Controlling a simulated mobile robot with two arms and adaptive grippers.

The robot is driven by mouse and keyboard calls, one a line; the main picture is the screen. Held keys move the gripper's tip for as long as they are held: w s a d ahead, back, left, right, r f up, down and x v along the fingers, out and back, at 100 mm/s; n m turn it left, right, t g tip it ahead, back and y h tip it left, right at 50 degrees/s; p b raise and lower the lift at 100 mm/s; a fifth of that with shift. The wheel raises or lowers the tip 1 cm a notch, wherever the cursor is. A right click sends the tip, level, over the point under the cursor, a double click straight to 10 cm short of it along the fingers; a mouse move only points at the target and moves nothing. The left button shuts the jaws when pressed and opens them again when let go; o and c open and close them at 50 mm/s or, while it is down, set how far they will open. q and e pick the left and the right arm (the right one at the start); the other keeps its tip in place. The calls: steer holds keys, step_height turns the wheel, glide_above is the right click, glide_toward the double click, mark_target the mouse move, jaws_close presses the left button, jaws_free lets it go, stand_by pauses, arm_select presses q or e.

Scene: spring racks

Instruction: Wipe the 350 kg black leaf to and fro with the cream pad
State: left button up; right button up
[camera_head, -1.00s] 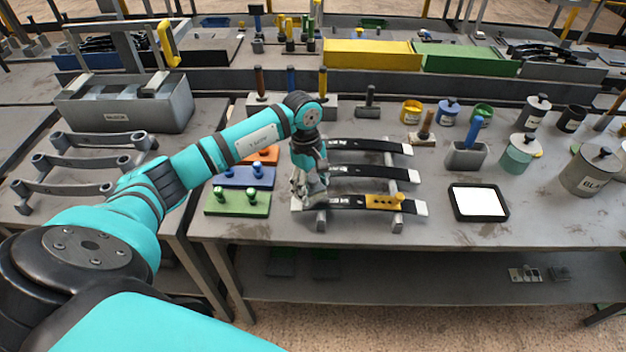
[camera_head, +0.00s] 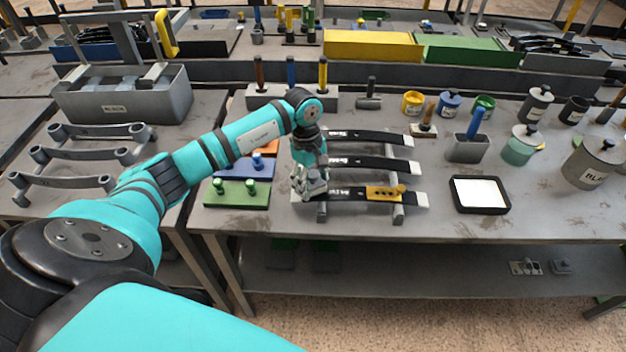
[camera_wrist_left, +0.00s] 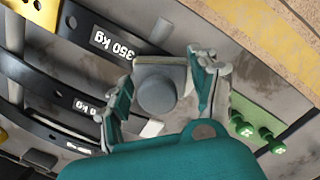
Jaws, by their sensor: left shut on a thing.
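The 350 kg black leaf (camera_head: 350,194) is the nearest of three black leaves lying across a grey rack. Its white "350 kg" label shows in the left wrist view (camera_wrist_left: 115,43). A yellow clamp-like piece (camera_head: 384,192) sits on its right part. My left gripper (camera_head: 312,186) is over the leaf's left end, pointing down. In the left wrist view its fingers (camera_wrist_left: 157,82) are shut on a grey block with a round knob and a thin cream edge, the cream pad (camera_wrist_left: 158,62). The pad is beside the label; its underside is hidden, so contact is unclear. My right gripper is out of view.
Green (camera_head: 238,194), blue and orange peg boards lie just left of the rack. A black-framed white tray (camera_head: 480,193) lies to the right, with cans and a brush holder (camera_head: 468,150) behind it. The table's front edge is close below the rack.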

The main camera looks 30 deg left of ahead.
arm_select(q)
steer(key=shift+f+b, duration=0.5)
steer(key=shift+f, duration=0.05)
steer(key=shift+d, duration=0.1)
